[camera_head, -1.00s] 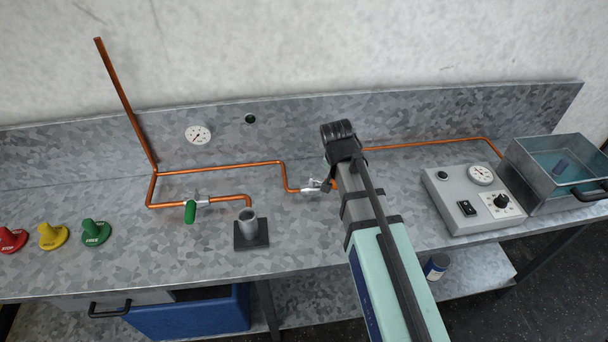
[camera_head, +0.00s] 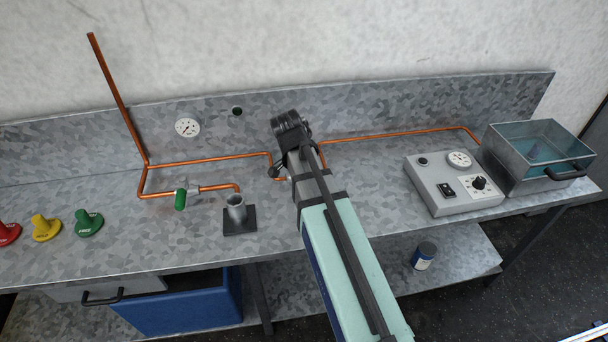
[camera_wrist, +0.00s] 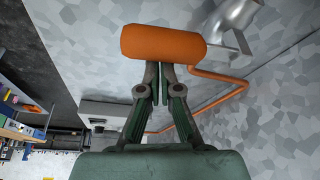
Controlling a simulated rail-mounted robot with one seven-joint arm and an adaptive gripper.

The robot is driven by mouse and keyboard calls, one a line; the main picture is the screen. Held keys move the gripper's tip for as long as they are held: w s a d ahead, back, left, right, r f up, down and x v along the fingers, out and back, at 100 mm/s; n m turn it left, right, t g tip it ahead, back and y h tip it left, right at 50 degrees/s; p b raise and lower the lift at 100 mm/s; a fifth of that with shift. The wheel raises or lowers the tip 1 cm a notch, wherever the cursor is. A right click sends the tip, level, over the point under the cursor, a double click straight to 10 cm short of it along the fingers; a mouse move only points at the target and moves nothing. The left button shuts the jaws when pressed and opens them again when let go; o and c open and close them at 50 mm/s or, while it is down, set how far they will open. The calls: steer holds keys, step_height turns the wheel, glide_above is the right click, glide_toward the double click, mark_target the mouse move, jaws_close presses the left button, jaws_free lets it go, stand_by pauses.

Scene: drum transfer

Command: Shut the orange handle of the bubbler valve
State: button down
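The orange handle (camera_wrist: 163,42) is a thick rounded bar near the top of the wrist view. The silver valve body (camera_wrist: 235,22) is to its right. My gripper (camera_wrist: 165,68) has its fingers drawn together, with only a thin gap between the green pads. Its fingertips meet the lower edge of the handle in the picture; I cannot tell whether they touch it. The fingers are not seen around the handle. In the head view my gripper (camera_head: 277,168) is at the copper pipe's middle bend, and my arm hides the valve and handle there.
A green-handled valve (camera_head: 181,199) and a short metal cup (camera_head: 236,211) stand to the left. A copper pipe (camera_head: 215,158) runs along the bench. A grey control box (camera_head: 425,195) and a water bath (camera_head: 535,185) are at the right. Bare bench lies between cup and arm.

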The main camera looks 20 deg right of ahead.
steer(key=shift+s+a, duration=0.15)
steer(key=shift+a, duration=0.55)
stand_by(0.3)
